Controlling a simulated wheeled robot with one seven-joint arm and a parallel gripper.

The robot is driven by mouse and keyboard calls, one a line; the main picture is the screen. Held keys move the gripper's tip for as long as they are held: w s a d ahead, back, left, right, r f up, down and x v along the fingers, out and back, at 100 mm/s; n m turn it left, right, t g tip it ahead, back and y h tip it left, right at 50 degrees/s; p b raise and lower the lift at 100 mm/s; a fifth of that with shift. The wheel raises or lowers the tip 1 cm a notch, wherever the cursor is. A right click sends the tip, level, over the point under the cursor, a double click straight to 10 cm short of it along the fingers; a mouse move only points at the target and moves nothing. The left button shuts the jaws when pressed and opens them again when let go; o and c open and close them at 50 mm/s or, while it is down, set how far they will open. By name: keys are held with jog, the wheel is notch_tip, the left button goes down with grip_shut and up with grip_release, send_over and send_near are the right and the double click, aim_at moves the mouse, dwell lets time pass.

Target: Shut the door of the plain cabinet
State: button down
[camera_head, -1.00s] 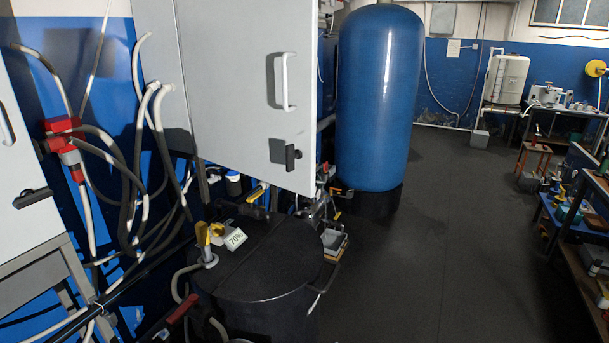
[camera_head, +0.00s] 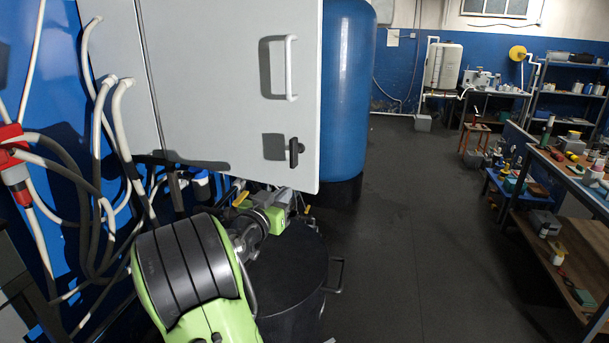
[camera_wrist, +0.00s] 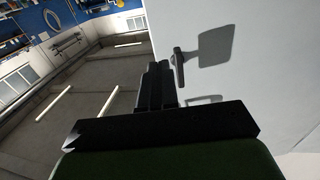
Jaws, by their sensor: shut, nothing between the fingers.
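The plain cabinet's white door (camera_head: 230,85) fills the upper left of the head view. It carries a pale bar handle (camera_head: 291,68) and a black latch (camera_head: 295,152) near its right edge. I cannot tell exactly how far the door stands ajar. In the wrist view the door's white face (camera_wrist: 265,80) is at the right, with the black latch (camera_wrist: 179,68) close beyond the fingers. My gripper (camera_wrist: 158,72) is shut and empty, beside the door face; I see no clear contact. In the head view my arm reaches in below the door's lower edge, its fingertips not clear.
A black barrel (camera_head: 290,285) stands under the door. A tall blue tank (camera_head: 348,100) stands behind its right edge. Hoses (camera_head: 110,140) hang at the left. A bench (camera_head: 545,175) with small items is at the right. The dark floor (camera_head: 420,230) between is clear.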

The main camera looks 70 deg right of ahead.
aim_at(310, 169)
jog(key=d+p, duration=0.1)
jog(key=d, duration=0.5)
jog(key=d+p, duration=0.2)
jog(key=d, duration=0.4)
jog(key=shift+s+r, duration=0.1)
jog(key=shift+s, duration=0.1)
jog(key=shift+d, duration=0.25)
